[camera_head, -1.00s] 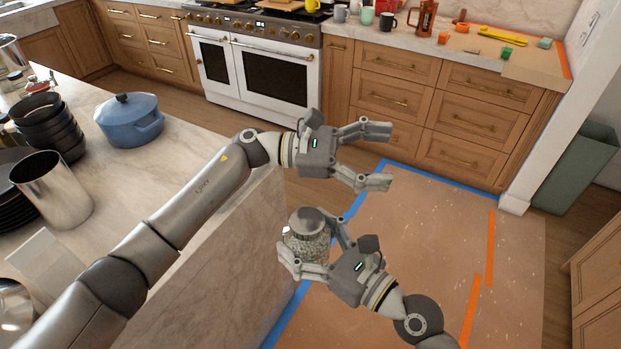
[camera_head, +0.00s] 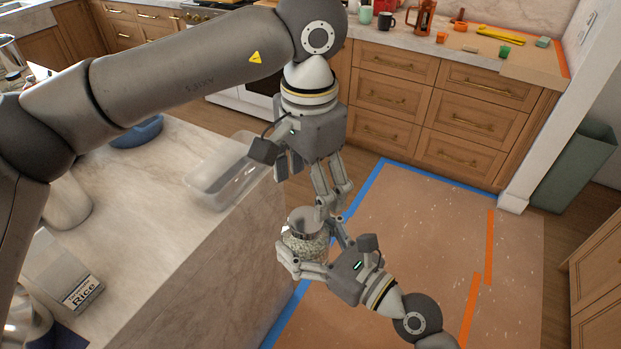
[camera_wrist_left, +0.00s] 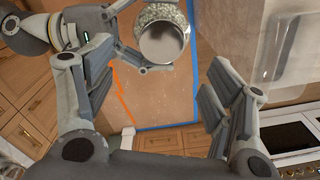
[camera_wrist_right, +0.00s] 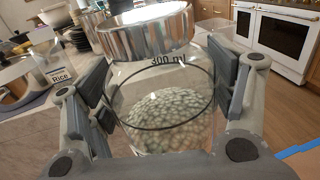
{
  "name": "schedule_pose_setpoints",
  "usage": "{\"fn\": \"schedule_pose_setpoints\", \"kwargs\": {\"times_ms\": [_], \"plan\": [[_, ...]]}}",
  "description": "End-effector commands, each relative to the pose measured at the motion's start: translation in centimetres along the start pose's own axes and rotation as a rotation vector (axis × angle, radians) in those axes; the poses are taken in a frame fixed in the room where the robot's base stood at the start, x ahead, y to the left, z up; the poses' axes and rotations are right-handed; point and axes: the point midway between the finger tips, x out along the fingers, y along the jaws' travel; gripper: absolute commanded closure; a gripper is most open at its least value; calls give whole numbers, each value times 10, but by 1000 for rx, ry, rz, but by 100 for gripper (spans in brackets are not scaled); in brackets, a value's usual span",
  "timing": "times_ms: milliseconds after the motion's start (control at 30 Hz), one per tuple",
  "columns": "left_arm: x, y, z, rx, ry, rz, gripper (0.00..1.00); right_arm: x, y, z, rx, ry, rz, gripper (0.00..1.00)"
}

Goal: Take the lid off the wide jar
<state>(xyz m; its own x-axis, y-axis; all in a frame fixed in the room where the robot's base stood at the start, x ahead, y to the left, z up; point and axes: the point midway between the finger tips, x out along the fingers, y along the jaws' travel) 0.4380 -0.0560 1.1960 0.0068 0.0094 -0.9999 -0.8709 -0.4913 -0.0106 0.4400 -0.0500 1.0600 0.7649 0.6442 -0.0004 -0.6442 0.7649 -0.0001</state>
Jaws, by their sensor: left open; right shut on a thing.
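The wide jar (camera_head: 303,248) is clear glass with pale beans or pebbles inside, held in the air beside the island. My right gripper (camera_head: 312,252) is shut around its body; the right wrist view shows the jar (camera_wrist_right: 165,120) between both fingers. The shiny metal lid (camera_wrist_right: 145,35) sits on top of the jar. My left gripper (camera_head: 332,200) is open and points down close to the lid (camera_head: 301,220). In the left wrist view the lid (camera_wrist_left: 163,42) shows round and bare, ahead of the open fingers, with no visible grip on it.
The marble island (camera_head: 160,240) lies left, with a clear plastic bin (camera_head: 225,172) at its edge, a rice box (camera_head: 75,285) and a blue pot (camera_head: 140,132) partly behind my left arm. Open floor with a taped brown sheet (camera_head: 420,240) lies right.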

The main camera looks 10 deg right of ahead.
Motion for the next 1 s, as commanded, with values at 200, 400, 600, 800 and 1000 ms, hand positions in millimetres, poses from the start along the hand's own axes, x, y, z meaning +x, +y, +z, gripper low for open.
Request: {"fn": "schedule_pose_setpoints", "kwargs": {"times_ms": [200, 400, 600, 800, 1000], "plan": [[34, 1, 1, -1, -3, 6, 24, 0, 0, 1, 0, -2, 0, 90], [61, 1, 0, -2, -1, 6, 24, 0, 0, 1, 0, -2, 0, 90], [73, 1, 0, -2, 1, 7, 24, 0, 0, 1, 0, -2, 0, 90], [73, 1, 0, -2, 1, 6, 24, 0, 0, 1, 0, -2, 0, 90], [73, 1, 0, -2, 1, 6, 43, 0, 0, 1, 0, -2, 0, 90]]}}
